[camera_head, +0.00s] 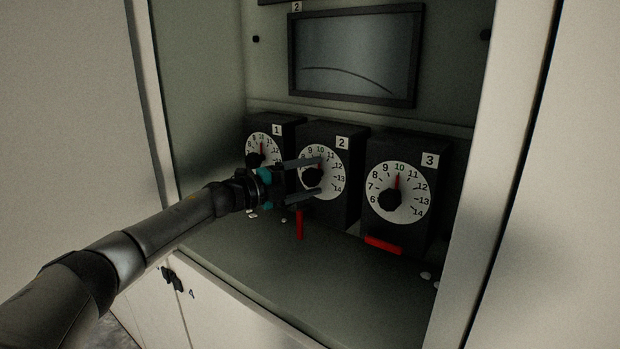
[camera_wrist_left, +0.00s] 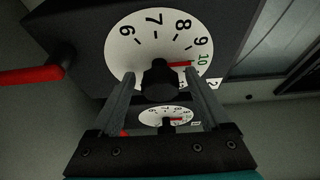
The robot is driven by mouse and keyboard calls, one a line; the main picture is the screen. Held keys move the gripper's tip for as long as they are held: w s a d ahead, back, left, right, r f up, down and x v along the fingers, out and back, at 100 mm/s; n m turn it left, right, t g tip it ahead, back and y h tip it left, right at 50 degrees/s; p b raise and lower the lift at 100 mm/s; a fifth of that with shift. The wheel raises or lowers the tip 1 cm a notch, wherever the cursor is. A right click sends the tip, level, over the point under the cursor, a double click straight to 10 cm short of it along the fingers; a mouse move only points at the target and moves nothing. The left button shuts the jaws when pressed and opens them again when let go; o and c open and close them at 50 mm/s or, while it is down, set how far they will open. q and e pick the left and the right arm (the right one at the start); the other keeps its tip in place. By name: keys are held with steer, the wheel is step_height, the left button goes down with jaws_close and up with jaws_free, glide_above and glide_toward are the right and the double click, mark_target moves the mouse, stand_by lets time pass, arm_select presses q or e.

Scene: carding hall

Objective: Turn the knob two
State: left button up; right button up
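Knob two (camera_head: 311,176) is black with a red pointer, on a white numbered dial (camera_head: 335,175) on a black box labelled 2. In the left wrist view, the pointer of the knob (camera_wrist_left: 160,82) stands at the green 10. My left gripper (camera_head: 320,178) is in front of this dial, one finger above and one below the knob. In the left wrist view, the fingers of my left gripper (camera_wrist_left: 160,82) flank the knob with gaps on both sides, so it looks open. I cannot tell whether either finger touches. My right gripper is not in view.
Dial 1 (camera_head: 263,143) is on the left, partly behind my gripper; dial 3 (camera_head: 411,185) is on the right. A red lever (camera_head: 300,223) hangs below box 2, and a red handle (camera_head: 382,244) lies below box 3. A dark screen (camera_head: 356,60) is above. Cabinet walls enclose both sides.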

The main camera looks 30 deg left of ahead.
arm_select(q)
steer(key=b+v, duration=0.1)
steer(key=v, duration=0.2)
steer(key=b+v, duration=0.1)
steer(key=v, duration=0.2)
steer(key=shift+s+a+f, duration=0.2)
steer(key=shift+s+a, duration=0.05)
steer(key=shift+s, duration=0.1)
steer(key=b, duration=0.2)
glide_toward(306, 180)
steer(key=shift+v, duration=0.8)
steer(key=p+v, duration=0.2)
steer(key=shift+s+a+r, duration=0.15)
steer(key=shift+s+r, duration=0.05)
steer(key=shift+s, duration=0.05)
steer(key=shift+s, duration=0.1)
stand_by(0.5)
